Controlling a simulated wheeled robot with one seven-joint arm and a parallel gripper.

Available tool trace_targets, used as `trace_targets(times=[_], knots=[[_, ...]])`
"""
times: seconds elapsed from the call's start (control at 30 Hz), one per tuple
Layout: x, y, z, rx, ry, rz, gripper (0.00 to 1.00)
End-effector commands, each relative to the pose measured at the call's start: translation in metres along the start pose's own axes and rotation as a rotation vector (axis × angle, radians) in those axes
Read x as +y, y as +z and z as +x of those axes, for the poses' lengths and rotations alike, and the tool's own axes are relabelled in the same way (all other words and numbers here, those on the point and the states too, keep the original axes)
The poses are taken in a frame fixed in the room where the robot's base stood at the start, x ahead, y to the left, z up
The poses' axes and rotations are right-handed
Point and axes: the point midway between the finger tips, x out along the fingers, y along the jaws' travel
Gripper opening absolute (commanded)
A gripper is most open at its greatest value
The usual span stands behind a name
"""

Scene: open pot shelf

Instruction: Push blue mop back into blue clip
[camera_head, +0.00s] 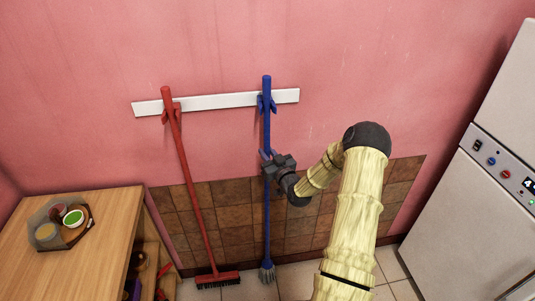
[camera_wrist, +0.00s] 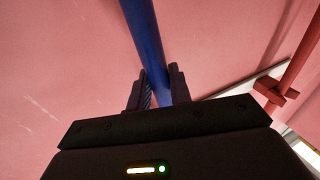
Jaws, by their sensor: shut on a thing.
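The blue mop (camera_head: 267,215) stands nearly upright against the wall, its grey head (camera_head: 267,272) near the floor. The blue clip (camera_head: 262,103) is on the white wall rail, and the upper part of the mop's handle shows in front of it. I cannot tell whether the handle is fully inside the clip. My gripper (camera_head: 266,160) is shut on the mop's handle below the clip. In the wrist view, the blue handle (camera_wrist: 144,35) runs between the two fingers of my gripper (camera_wrist: 158,88).
A red broom (camera_head: 190,185) leans at a tilt by a red clip (camera_head: 172,107) on the left of the white rail (camera_head: 215,101). A wooden cabinet (camera_head: 105,215) with a tray (camera_head: 88,238) stands at left. A white fridge-like unit (camera_head: 460,200) stands at right.

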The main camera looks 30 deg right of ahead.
Motion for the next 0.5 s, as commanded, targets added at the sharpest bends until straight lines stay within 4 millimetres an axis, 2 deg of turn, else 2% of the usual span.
trace_targets(times=[0.43, 0.47, 0.5], knots=[[0.0000, 0.0064, -0.0001, 0.003, 0.000, -0.001, 0.00], [0.0000, 0.0061, 0.0000, 0.003, 0.000, -0.001, 0.22], [0.0000, 0.0056, 0.0000, 0.003, 0.000, -0.001, 0.30]])
